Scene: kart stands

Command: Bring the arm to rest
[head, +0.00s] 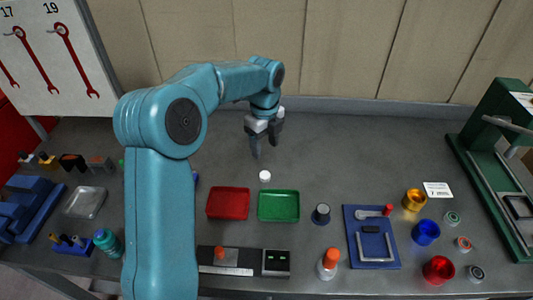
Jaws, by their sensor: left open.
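My left arm is teal and rises from the bottom left of the head view, then bends over the workbench. My left gripper (264,140) hangs from it over the back middle of the grey bench (340,150), fingers pointing down. It is open, and I see nothing between its fingers. A small white round piece (265,176) lies on the bench just in front of it, apart from the fingers. My right gripper is not in view.
A red tray (228,203) and a green tray (278,206) sit in front of the gripper. A blue fixture (371,249), an orange-capped bottle (328,264) and coloured cups stand to the right. A green press (500,150) is at far right.

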